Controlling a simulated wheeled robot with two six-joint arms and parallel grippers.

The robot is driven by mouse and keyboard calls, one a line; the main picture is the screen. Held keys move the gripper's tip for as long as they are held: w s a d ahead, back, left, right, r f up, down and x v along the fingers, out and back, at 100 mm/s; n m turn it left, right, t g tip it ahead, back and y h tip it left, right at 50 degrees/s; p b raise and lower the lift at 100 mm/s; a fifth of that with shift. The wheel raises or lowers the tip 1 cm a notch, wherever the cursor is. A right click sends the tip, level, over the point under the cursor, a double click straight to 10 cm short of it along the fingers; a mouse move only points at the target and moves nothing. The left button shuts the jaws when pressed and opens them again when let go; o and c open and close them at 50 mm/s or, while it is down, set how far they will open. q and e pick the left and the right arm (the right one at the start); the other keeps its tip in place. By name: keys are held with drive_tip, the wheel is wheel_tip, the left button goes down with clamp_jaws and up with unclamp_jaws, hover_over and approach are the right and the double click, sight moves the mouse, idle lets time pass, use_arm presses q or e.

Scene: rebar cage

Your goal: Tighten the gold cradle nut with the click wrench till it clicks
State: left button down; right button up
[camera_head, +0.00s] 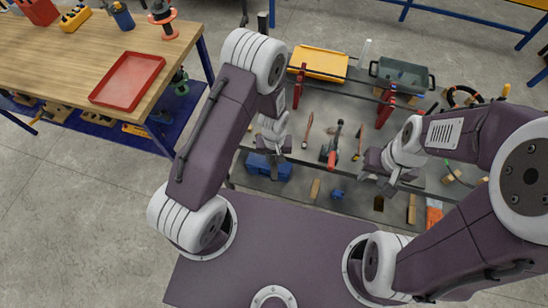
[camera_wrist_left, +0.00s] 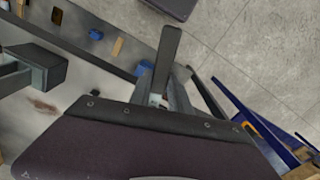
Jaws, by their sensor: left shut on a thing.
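My left gripper (camera_head: 273,152) is over the front part of the grey workbench (camera_head: 352,133), above a blue bin. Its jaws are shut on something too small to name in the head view. In the left wrist view a dark bar (camera_wrist_left: 168,58) sticks out past the wrist housing, with pale metal at its base; I cannot tell whether it is a finger or a held tool. My right gripper (camera_head: 385,186) hangs over the bench's front right, with its finger gap unclear. I cannot pick out the gold cradle nut or identify the click wrench for certain.
Dark bars on red supports (camera_head: 387,106) run across the back of the bench. A red-ended tool (camera_head: 332,158) lies mid-bench. A yellow tray (camera_head: 320,62) and grey-green bin (camera_head: 402,74) stand behind. A wooden table (camera_head: 75,65) with a red tray (camera_head: 127,80) is at left.

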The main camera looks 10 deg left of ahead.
use_arm(q)
drive_tip(key=shift+f+b, duration=0.9)
drive_tip(key=shift+f, duration=0.25)
idle(0.5)
drive_tip(key=shift+w+a+m, duration=0.15)
drive_tip(key=shift+a+m, duration=2.6)
drive_tip(key=shift+m, duration=0.45)
drive_tip(key=shift+r+p, duration=0.1)
drive_tip(key=shift+p, duration=0.25)
wheel_tip(320, 180, up, 5)
drive_tip(key=p, duration=0.4)
